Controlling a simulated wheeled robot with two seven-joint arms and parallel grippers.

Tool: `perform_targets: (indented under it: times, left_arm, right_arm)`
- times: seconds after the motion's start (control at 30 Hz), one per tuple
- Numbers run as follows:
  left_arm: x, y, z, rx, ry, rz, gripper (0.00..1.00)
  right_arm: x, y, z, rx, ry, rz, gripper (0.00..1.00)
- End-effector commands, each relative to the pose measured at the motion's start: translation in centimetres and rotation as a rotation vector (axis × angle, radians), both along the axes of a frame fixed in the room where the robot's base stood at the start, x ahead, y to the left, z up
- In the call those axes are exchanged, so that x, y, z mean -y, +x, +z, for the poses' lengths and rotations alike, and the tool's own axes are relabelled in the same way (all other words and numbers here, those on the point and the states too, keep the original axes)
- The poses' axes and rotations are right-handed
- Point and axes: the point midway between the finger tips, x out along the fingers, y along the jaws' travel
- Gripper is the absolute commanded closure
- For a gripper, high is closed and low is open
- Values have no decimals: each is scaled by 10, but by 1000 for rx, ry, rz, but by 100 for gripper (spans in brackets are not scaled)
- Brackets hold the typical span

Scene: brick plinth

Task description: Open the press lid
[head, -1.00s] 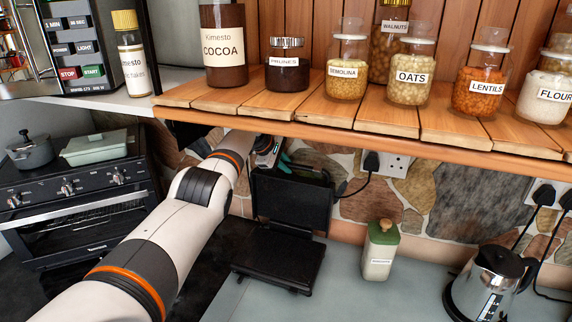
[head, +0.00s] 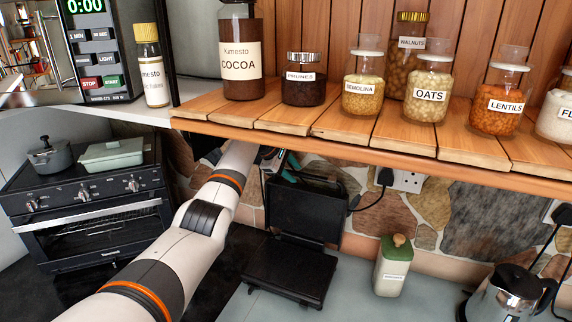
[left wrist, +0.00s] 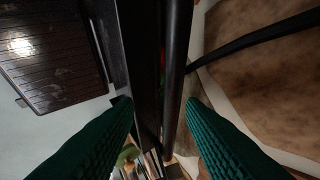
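The black press stands on the grey counter. Its lid (head: 305,208) is raised, close to upright, over the dark flat base (head: 290,268). My left gripper (head: 288,167) reaches in under the wooden shelf, at the lid's upper edge; the shelf and my arm partly hide it. In the left wrist view, its two green fingers (left wrist: 158,102) stand apart on either side of the black lid edge and bar (left wrist: 175,75). I cannot tell whether they touch it. The ribbed base plate (left wrist: 55,55) shows at upper left there. My right gripper is not in view.
The wooden shelf (head: 390,152) with several jars overhangs the press. A stone wall with a socket (head: 405,180) and a cable is behind it. A green-lidded container (head: 391,268) and a kettle (head: 508,292) stand to the right, an oven (head: 88,215) to the left.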

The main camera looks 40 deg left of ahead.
Motion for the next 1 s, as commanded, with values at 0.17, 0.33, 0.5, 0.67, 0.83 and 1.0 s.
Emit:
perform_targets:
  times: [0.17,0.33,0.5,0.67,0.83,1.0]
  left_arm:
    - [-5,-12,14,4,3,-1,63]
    - [-8,-19,25,3,1,1,63]
    - [-8,-20,28,3,1,0,63]
    - [-8,-20,28,3,1,0,63]
    - [-8,-20,28,3,1,0,63]
    - [-8,-20,28,3,1,-1,63]
  right_arm:
    - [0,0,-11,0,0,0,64]
    - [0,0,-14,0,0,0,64]
    - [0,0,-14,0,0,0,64]
    - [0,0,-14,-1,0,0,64]
    - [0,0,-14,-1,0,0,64]
    - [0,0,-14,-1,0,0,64]
